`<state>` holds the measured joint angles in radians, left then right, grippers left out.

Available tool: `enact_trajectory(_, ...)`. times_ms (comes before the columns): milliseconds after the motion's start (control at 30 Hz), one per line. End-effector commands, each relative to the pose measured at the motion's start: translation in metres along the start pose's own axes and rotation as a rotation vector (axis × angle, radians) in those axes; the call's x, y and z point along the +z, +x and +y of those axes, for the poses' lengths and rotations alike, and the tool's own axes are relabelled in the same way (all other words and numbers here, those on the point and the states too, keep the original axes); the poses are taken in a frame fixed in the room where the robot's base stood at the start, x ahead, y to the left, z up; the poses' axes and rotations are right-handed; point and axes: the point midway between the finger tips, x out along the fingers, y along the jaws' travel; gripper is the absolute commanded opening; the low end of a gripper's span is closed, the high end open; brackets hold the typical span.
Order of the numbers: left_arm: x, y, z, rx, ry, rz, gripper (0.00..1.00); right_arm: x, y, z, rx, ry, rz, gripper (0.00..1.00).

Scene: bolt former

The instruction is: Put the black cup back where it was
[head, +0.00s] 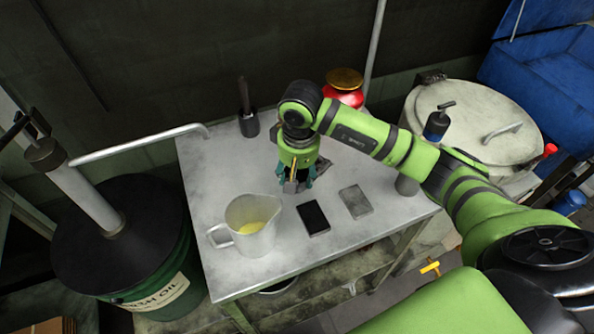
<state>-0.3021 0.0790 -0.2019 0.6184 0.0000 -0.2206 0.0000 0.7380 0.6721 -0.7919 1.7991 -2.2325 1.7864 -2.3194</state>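A small dark cup (249,123) stands upright at the back left of the metal table (215,170), with a thin dark handle sticking up out of it. My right gripper (296,186) points down over the middle of the table, to the right of and nearer than the dark cup, apart from it. Its fingers are small and partly hidden by the wrist, so I cannot tell whether they are open or hold anything. My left gripper is not in view.
A clear jug (253,228) with yellow liquid stands front left. A black pad (313,218) and a grey pad (355,201) lie to its right. A red jar (345,91) is behind my arm. A dark oil drum (150,270) stands left of the table.

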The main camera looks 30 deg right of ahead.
Motion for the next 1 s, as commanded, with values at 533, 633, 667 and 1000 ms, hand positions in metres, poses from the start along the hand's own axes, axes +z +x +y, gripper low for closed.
enact_trajectory(533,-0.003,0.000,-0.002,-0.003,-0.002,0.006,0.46,0.001,0.014,0.000,0.000,-0.001,0.003,0.69)
enact_trajectory(633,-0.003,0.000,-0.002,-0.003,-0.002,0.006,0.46,0.001,0.013,0.000,0.000,-0.001,0.002,0.81)
enact_trajectory(667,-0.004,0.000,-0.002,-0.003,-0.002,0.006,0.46,0.001,0.013,0.000,0.000,-0.001,0.002,0.81)
enact_trajectory(1000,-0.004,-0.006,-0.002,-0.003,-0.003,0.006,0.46,0.001,0.009,0.000,-0.001,0.000,0.001,0.81)
